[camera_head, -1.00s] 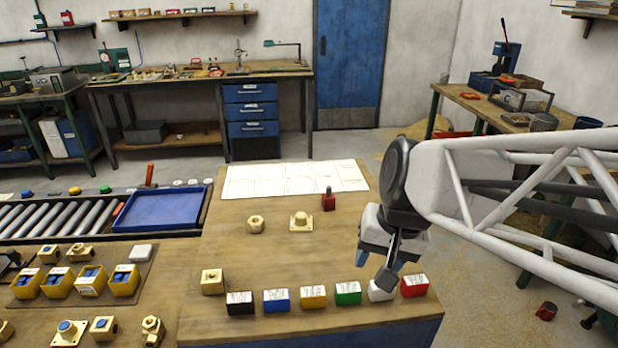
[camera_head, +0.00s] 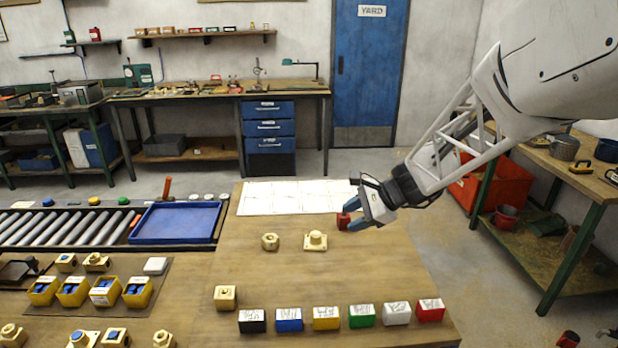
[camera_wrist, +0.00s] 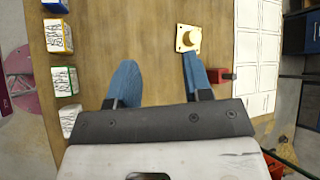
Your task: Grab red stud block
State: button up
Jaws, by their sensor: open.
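The red stud block (camera_head: 342,221) stands on the wooden table near the front edge of the white sheet. My gripper (camera_head: 358,217) is open, its blue fingers reaching over the block from the right and partly covering it. In the wrist view, the red stud block (camera_wrist: 220,75) shows just outside my right-hand finger, not between the fingers. The space between my two fingers (camera_wrist: 160,75) is empty, with bare wood below. I cannot tell whether the finger touches the block.
A brass flanged part (camera_head: 315,241) and a brass nut-like part (camera_head: 270,242) stand left of the block. A row of coloured labelled blocks, including a red one (camera_head: 430,310), lines the table's front. A blue tray (camera_head: 175,222) lies at left. The table's middle is clear.

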jog(key=w+d+f+m+t+y, duration=0.25)
jog(key=w+f+m, duration=0.2)
jog(key=w, duration=0.45)
jog(key=m+t, duration=0.3)
jog(key=m, duration=0.3)
send_near(344, 217)
notch_tip(344, 217, up, 3)
jog(key=w+a, duration=0.2)
jog(key=w, duration=0.1)
jog(key=shift+s+d+f+h, duration=0.15)
jog(key=shift+s+h, duration=0.05)
jog(key=shift+h, duration=0.05)
jog(key=shift+x, duration=1.3)
jog(key=shift+x, duration=2.6)
jog(key=shift+f, duration=0.15)
